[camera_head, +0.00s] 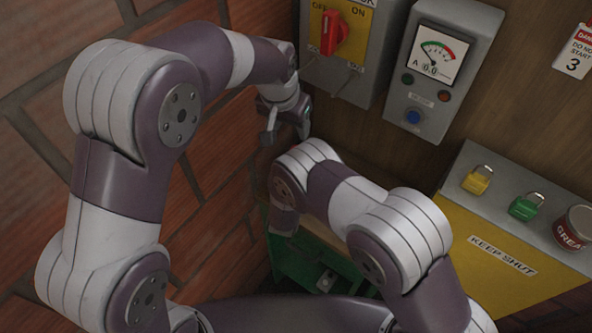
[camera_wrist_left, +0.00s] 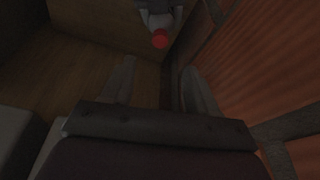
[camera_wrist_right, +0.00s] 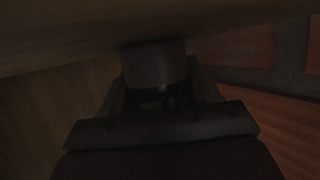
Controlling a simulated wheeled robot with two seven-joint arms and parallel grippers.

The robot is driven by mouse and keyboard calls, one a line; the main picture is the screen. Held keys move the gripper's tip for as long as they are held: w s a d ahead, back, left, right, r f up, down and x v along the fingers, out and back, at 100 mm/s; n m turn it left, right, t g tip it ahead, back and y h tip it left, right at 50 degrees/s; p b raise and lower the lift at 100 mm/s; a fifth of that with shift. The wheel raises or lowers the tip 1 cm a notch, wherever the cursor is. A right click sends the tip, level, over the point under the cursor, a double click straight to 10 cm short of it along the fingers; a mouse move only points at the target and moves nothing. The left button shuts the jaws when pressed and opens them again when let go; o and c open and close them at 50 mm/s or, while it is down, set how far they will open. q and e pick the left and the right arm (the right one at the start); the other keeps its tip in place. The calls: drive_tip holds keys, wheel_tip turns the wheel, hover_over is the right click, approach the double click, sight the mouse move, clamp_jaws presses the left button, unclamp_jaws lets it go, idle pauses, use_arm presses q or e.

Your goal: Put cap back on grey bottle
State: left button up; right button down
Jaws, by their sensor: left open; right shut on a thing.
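My left gripper (camera_head: 286,130) hangs fingers down near the corner of brick wall and wood panel. It is open, and its spread fingers also show in the left wrist view (camera_wrist_left: 160,88), with nothing between them. Ahead of them there is a small round red thing (camera_wrist_left: 160,39) on a pale grey part; I cannot tell whether it is the cap. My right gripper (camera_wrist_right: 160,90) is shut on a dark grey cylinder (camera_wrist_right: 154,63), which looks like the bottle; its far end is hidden. In the head view the right gripper is mostly hidden behind its own arm, below the left gripper.
A grey switch box with a red handle (camera_head: 334,33) and a meter box (camera_head: 441,66) hang on the wood panel. A grey-topped yellow cabinet (camera_head: 490,250) at right bears a yellow padlock (camera_head: 477,180), a green padlock (camera_head: 526,207) and a grease tin (camera_head: 573,229). Brick wall (camera_head: 225,130) is close at left.

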use_arm(q)
drive_tip(key=x, duration=1)
drive_tip(key=shift+f, duration=0.1)
clamp_jaws()
drive_tip(key=m, duration=0.2)
drive_tip(key=m+g, duration=0.1)
drive_tip(key=m, duration=0.1)
drive_tip(key=m+h, duration=0.1)
drive_tip(key=m, duration=0.1)
drive_tip(key=shift+a+m, duration=0.25)
drive_tip(key=shift+m, duration=0.05)
drive_tip(key=m, duration=0.2)
drive_tip(key=m+g, duration=0.1)
drive_tip(key=m, duration=0.1)
drive_tip(key=shift+w+m+g+h, duration=0.2)
drive_tip(key=shift+m+g+h, duration=0.1)
drive_tip(key=shift+c, duration=0.5)
unclamp_jaws()
drive_tip(key=shift+r, duration=2.25)
